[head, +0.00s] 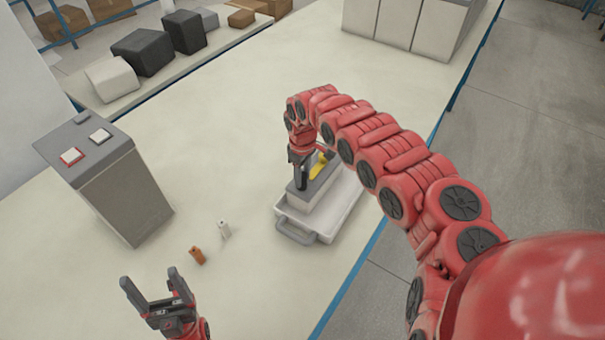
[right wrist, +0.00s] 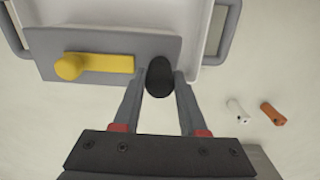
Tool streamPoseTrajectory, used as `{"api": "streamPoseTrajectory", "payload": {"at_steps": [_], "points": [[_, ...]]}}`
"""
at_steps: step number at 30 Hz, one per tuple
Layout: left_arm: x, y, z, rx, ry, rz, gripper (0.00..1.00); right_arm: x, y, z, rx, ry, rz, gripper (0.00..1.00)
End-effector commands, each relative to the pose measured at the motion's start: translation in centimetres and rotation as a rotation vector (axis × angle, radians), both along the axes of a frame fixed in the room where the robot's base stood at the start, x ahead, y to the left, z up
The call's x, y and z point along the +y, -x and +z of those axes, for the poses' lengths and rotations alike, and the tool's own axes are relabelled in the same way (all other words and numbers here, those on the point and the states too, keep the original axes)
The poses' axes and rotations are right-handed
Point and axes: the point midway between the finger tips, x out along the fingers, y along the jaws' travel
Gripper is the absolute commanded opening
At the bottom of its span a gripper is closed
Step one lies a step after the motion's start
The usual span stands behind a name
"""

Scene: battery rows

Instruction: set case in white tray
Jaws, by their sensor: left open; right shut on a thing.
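The case has a grey top (head: 321,178) with a yellow lever on it (right wrist: 100,64) and a pale body below. It is over the white tray (head: 334,218), which has grey handles. In the right wrist view the grey top overlaps the tray's left and near rim (right wrist: 208,58); I cannot tell whether the case touches the tray. My right gripper (head: 301,178) is shut on the case's black knob (right wrist: 160,77), beside the yellow lever. My left gripper (head: 149,277) is open and empty, low at the left, apart from the case and tray.
A grey box with red-edged and white buttons (head: 130,190) stands further left. Pale cabinets (head: 410,22) are at the back. The table behind the tray is clear.

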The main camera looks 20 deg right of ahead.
Motion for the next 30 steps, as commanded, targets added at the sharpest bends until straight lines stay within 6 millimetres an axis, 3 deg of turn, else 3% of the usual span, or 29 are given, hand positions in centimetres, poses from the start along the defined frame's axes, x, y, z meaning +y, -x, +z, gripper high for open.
{"api": "streamPoseTrajectory", "payload": {"at_steps": [5, 6, 11, 23, 30], "points": [[0.0, 0.0, -0.2, 0.0, 0.0, 0.0, 0.77, 0.0, 0.0, -0.2, -0.001, 0.0, 0.0, 0.0], [0.0, 0.0, -0.2, 0.0, 0.0, 0.0, 0.77, 0.0, 0.0, -0.3, -0.001, -0.001, 0.0, 0.43], [0.0, 0.0, -0.2, 0.0, 0.0, 0.0, 0.77, 0.0, 0.0, -0.2, 0.0, 0.0, 0.0, 0.72], [0.0, 0.0, -0.3, 0.0, 0.0, 0.0, 0.77, -0.1, -0.1, 0.5, -0.001, 0.002, 0.0, 0.72], [0.0, 0.0, -2.1, 0.0, 0.0, 0.0, 0.77, -0.3, -0.3, 4.7, -0.009, 0.005, -0.001, 0.72]]}}
